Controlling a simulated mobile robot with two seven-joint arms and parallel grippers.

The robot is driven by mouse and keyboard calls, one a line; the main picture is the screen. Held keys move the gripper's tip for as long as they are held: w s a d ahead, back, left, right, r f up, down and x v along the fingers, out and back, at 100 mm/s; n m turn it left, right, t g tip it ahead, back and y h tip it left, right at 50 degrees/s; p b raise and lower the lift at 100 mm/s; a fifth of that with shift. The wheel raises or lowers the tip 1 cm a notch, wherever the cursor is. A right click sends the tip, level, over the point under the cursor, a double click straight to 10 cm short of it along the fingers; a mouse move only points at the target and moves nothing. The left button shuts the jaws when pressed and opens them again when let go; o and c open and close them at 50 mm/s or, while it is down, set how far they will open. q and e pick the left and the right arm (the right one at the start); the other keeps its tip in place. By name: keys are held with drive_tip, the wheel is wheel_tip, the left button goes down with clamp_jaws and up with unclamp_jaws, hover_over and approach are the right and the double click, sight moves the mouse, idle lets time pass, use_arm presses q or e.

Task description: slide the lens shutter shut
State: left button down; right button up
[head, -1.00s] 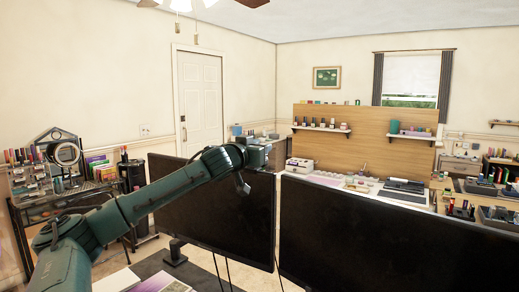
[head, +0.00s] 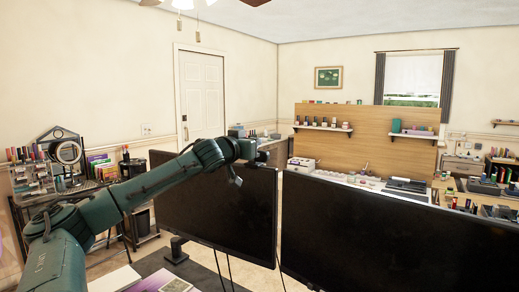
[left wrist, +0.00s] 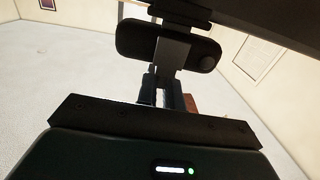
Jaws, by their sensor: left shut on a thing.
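A dark rounded webcam (left wrist: 136,40) shows in the left wrist view, against the dark edge of a monitor. A round lens-like end shows at its right. A grey upright strip crosses its middle; I cannot tell whether this is the shutter or part of my finger. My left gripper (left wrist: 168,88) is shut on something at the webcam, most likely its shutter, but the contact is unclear. In the head view my left gripper (head: 262,157) is just above the top edge of the left monitor (head: 215,215), seen small. The right gripper is out of view.
The right monitor (head: 400,235) stands beside the left one with a narrow gap. Behind are a workbench with a wooden back panel (head: 370,150) and a white door (head: 202,95). A cluttered rack (head: 45,180) stands at the left.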

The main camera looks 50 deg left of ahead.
use_arm(q)
drive_tip(key=shift+a, duration=0.1)
drive_tip(key=c, duration=1.5)
unclamp_jaws()
